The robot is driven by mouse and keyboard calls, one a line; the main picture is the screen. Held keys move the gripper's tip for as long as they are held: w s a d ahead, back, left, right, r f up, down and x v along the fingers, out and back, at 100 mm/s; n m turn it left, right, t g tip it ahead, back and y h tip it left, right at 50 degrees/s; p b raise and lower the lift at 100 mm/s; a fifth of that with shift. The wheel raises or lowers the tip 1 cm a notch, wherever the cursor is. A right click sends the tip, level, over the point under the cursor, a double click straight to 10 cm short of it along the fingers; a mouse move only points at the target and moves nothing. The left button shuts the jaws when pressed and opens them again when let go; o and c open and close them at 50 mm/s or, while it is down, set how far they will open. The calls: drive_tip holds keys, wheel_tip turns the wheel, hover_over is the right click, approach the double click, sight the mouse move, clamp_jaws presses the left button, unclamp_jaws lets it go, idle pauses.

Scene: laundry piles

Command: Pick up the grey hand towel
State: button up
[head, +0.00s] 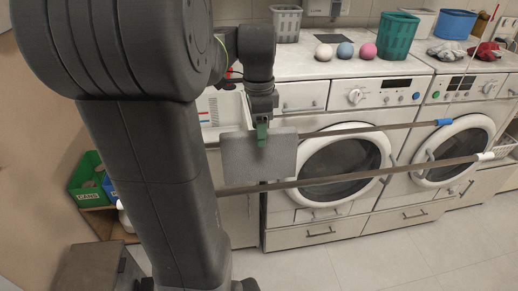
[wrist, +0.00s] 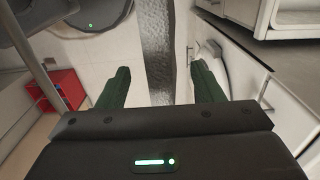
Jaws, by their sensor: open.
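The grey hand towel (head: 240,160) hangs in front of the left washing machine, at the left end of the upper rod (head: 350,129). It appears draped over that rod, but the fold at the top is partly hidden by my gripper. My gripper (head: 262,132) points down at the towel's top edge, its green fingers overlapping it in the head view. In the wrist view, the towel (wrist: 172,55) shows as a narrow grey strip running between the two spread fingers of my gripper (wrist: 161,85). The fingers are open, with a gap to the towel on both sides.
Two front-loading washers (head: 340,165) stand behind. On top are several coloured balls (head: 345,50), a green basket (head: 397,35) and a blue tub (head: 455,24). The floor (head: 400,245) at right is clear.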

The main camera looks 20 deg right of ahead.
wheel_tip(320, 180, down, 5)
drive_tip(key=shift+r, duration=0.1)
drive_tip(key=c, duration=1.1)
drive_tip(key=shift+r, duration=0.1)
wheel_tip(320, 180, up, 18)
drive_tip(key=shift+s+f+p, duration=0.1)
drive_tip(key=shift+p, duration=0.35)
